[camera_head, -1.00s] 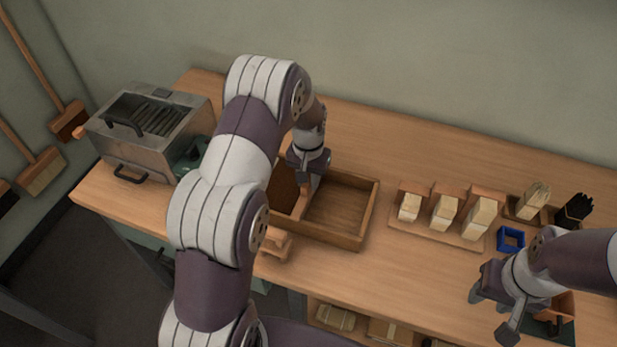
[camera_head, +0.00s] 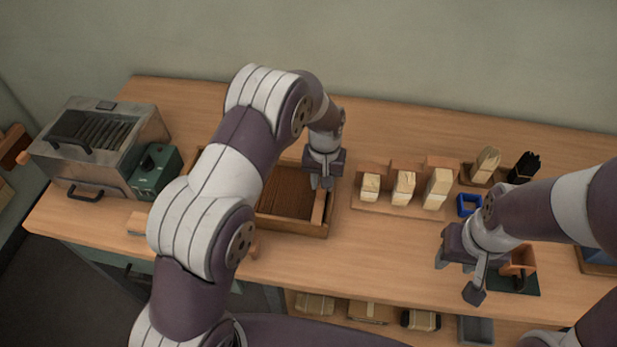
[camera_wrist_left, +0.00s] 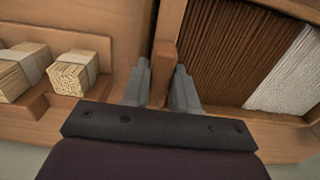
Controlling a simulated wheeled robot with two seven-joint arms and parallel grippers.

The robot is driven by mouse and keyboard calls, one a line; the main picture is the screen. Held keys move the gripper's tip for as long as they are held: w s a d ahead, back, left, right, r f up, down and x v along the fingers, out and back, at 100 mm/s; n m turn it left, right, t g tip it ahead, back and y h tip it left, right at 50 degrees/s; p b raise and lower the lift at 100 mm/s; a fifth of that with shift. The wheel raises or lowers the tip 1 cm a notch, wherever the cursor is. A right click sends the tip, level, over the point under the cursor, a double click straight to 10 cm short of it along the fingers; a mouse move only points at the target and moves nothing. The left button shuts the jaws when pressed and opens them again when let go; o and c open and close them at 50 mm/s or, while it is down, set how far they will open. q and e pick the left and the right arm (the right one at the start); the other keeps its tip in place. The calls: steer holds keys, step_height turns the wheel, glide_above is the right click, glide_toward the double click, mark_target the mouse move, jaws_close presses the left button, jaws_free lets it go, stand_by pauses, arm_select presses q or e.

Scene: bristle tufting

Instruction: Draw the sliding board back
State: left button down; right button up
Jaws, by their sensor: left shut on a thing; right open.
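The wooden tray (camera_head: 290,228) stands on the bench, partly behind my left arm. Dark brown bristle (camera_head: 285,198) fills the part of it that shows. The left wrist view shows brown bristle (camera_wrist_left: 235,55) beside white bristle (camera_wrist_left: 293,75). The sliding board (camera_wrist_left: 166,45) is an upright wooden piece at the tray's right end. My left gripper (camera_wrist_left: 160,85) is shut on it, with one finger on each side; this gripper also shows in the head view (camera_head: 321,184). My right gripper (camera_head: 459,275) is open and empty above the bench's front right.
A rack (camera_head: 400,208) with several pale bundles stands right of the tray, close to my left gripper. A blue square frame (camera_head: 469,204) and an orange-brown bin (camera_head: 523,260) are near my right arm. A metal box (camera_head: 95,145) and green unit (camera_head: 155,170) stand left.

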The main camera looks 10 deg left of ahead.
arm_select(q)
steer(key=shift+w, duration=0.1)
steer(key=c, duration=1.2)
jaws_free()
steer(key=shift+d, duration=0.1)
steer(key=shift+o, duration=1.2)
steer(key=shift+d, duration=0.1)
steer(key=shift+w+d, duration=0.1)
steer(key=shift+r, duration=0.35)
step_height(320, 180, up, 8)
steer(key=shift+r+b, duration=0.25)
steer(key=shift+b, duration=0.35)
step_height(320, 180, up, 3)
steer(key=shift+r+p, duration=0.2)
steer(key=shift+p, duration=0.55)
